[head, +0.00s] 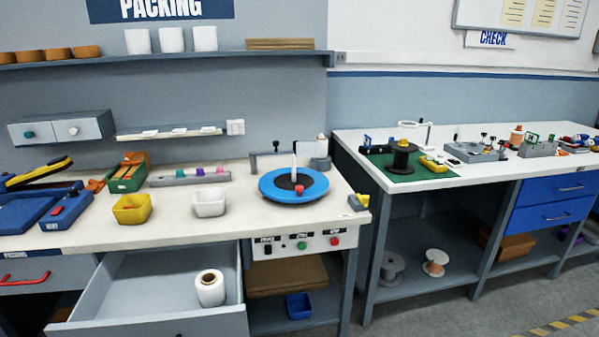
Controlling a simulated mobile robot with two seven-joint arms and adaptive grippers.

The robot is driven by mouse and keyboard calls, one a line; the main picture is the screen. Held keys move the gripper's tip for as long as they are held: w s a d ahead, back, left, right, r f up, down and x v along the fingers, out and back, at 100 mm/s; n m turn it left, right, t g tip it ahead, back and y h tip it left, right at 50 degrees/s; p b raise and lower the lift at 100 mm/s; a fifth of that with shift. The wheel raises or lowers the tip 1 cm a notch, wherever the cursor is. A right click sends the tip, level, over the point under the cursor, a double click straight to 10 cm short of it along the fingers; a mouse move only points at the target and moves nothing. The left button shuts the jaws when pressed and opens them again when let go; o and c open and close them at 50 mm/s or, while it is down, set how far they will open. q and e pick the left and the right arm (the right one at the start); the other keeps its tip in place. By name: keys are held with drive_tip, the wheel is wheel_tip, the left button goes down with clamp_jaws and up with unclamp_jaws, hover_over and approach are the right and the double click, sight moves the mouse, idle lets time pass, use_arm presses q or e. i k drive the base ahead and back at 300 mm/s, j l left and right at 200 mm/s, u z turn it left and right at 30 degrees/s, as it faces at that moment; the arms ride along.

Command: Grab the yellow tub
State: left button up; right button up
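The yellow tub (132,209) is a small open-topped bin. It stands upright on the white packing bench (240,222), left of centre and near the bench's front edge. Neither of my grippers shows in the head view.
A green bin (126,178) with orange items stands behind the yellow tub, and a blue device (40,208) lies to its left. A blue turntable (294,186) stands right. Below the bench front, an open drawer (150,290) juts out, holding a white roll (210,288).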

sight(141, 203)
drive_tip(key=u, duration=1.2)
